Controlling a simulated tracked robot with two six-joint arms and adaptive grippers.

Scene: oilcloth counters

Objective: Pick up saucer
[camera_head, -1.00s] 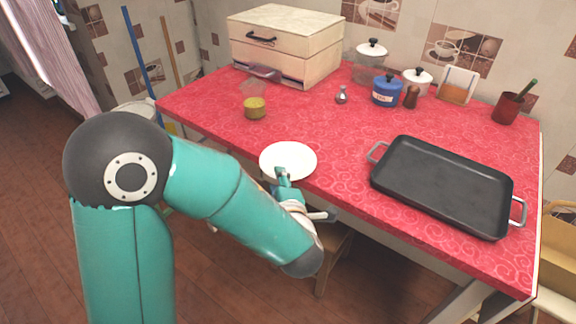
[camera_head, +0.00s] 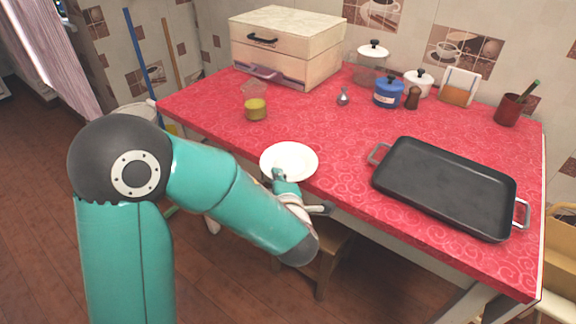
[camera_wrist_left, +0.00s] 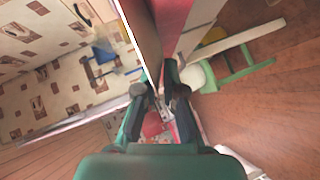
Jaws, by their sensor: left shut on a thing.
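The saucer (camera_head: 289,158) is a round white dish at the front edge of the red counter in the head view. My left gripper (camera_head: 281,178) reaches it from the near side and is shut on its near rim. The fingers cover a small part of that rim. The saucer looks about level, and I cannot tell whether it is clear of the cloth. In the left wrist view the fingers of my left gripper (camera_wrist_left: 163,85) point away from the camera, and I cannot surely make out the saucer there. My right gripper is not in view.
A black roasting pan (camera_head: 445,187) lies to the right on the red counter (camera_head: 330,130). A yellow-green cup (camera_head: 255,109) stands behind left. A drawer box (camera_head: 288,45), a blue pot (camera_head: 388,92) and other jars stand at the back. A stool (camera_head: 325,262) is below the front edge.

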